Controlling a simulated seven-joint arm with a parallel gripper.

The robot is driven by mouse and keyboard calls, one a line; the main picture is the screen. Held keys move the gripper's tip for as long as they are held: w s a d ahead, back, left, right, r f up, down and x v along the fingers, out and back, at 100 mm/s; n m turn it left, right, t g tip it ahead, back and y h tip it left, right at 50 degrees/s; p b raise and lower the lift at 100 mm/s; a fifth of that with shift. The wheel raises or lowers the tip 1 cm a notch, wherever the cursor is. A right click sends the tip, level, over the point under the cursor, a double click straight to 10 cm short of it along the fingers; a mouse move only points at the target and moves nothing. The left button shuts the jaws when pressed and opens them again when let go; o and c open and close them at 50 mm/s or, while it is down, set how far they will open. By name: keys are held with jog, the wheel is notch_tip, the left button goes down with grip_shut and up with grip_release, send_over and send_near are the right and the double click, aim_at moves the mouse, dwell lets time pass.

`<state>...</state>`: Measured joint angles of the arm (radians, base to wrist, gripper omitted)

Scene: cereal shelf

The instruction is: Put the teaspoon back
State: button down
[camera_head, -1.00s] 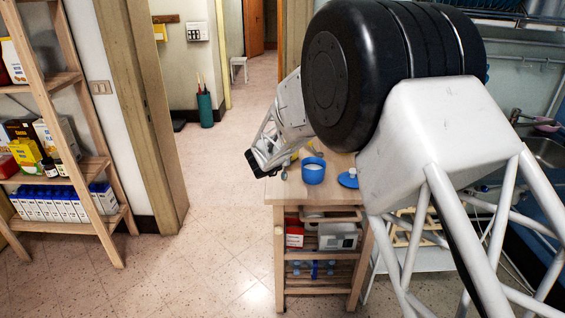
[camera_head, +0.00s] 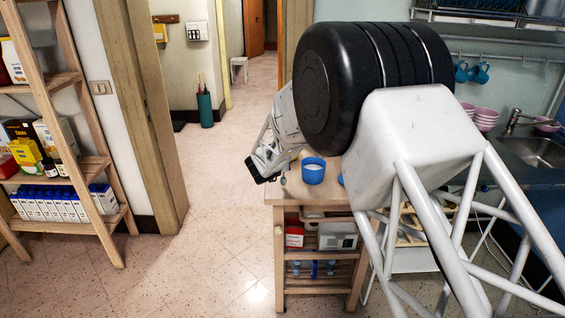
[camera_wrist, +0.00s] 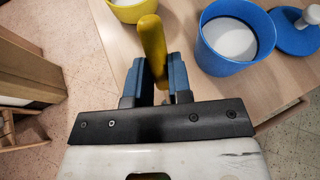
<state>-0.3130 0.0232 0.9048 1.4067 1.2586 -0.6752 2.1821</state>
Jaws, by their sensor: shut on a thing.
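My gripper (camera_wrist: 155,75) is shut on a yellow handle, which I take for the teaspoon (camera_wrist: 152,42). The spoon's bowl end is not visible. A blue container (camera_wrist: 212,62) with white contents stands just right of my gripper in the wrist view. It also shows in the head view (camera_head: 313,176). A yellow container (camera_wrist: 135,14) with a pale inside is beyond my gripper, cut off by the top edge. In the head view my gripper (camera_head: 283,180) is at the wooden table's left end, small and partly hidden by my arm.
A blue lid (camera_wrist: 297,40) with a white knob lies right of the blue container. The wooden table (camera_head: 310,197) has shelves below. A wooden rack (camera_head: 88,165) with groceries stands left, with open floor (camera_head: 205,235) between. A sink (camera_head: 535,150) is at right.

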jog(key=shift+f, duration=0.3)
jog(key=c, duration=1)
grip_release()
jog(key=shift+c, duration=0.2)
jog(key=shift+r, duration=0.15)
jog(key=v, duration=1.2)
